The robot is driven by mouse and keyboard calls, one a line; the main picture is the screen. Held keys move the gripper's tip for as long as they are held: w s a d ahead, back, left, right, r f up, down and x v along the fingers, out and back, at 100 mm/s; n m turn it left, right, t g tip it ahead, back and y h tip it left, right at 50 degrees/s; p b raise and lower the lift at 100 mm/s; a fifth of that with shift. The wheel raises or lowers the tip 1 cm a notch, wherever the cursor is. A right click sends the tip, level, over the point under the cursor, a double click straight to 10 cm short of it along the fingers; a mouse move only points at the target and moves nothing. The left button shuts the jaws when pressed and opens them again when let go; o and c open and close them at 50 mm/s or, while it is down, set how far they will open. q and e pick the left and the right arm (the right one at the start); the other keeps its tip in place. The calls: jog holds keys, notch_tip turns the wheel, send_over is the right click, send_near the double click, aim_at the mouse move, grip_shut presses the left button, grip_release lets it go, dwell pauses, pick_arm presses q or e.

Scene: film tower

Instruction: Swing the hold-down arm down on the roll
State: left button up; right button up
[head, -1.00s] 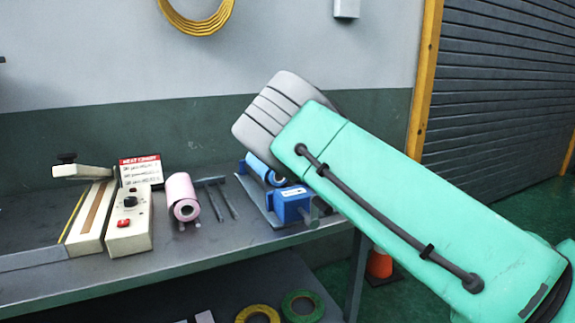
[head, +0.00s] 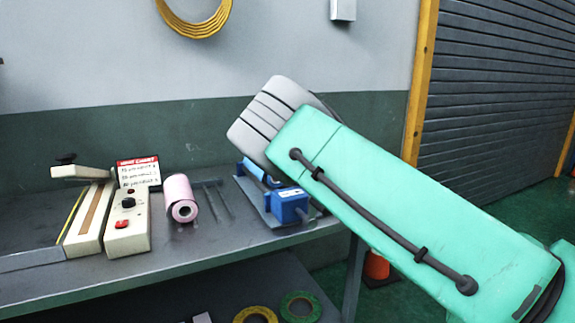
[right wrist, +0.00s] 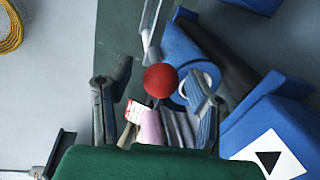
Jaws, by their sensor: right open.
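The hold-down arm shows in the right wrist view as a pale metal bar (right wrist: 151,28) with a red ball knob (right wrist: 160,81) at its lower end. The blue film roll (right wrist: 188,62) with a pale core is just right of the knob; part of it also shows in the head view (head: 250,168). My right gripper (right wrist: 162,92) is open, one finger on each side of the knob in the picture. I cannot tell whether either finger touches it. In the head view my right arm hides this gripper and the hold-down arm. My left gripper is out of view.
A blue unit (head: 288,205) sits by the roll on the grey bench (head: 200,245). A pink roll (head: 179,193), a cream sealer (head: 128,228) and a red-headed sign (head: 138,173) stand to its left. An orange cone (head: 376,266) is on the floor at right.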

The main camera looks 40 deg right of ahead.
jog(key=v, duration=1.2)
jog(key=shift+d+f, duration=0.1)
jog(key=shift+d, duration=0.05)
jog(key=shift+s, duration=0.1)
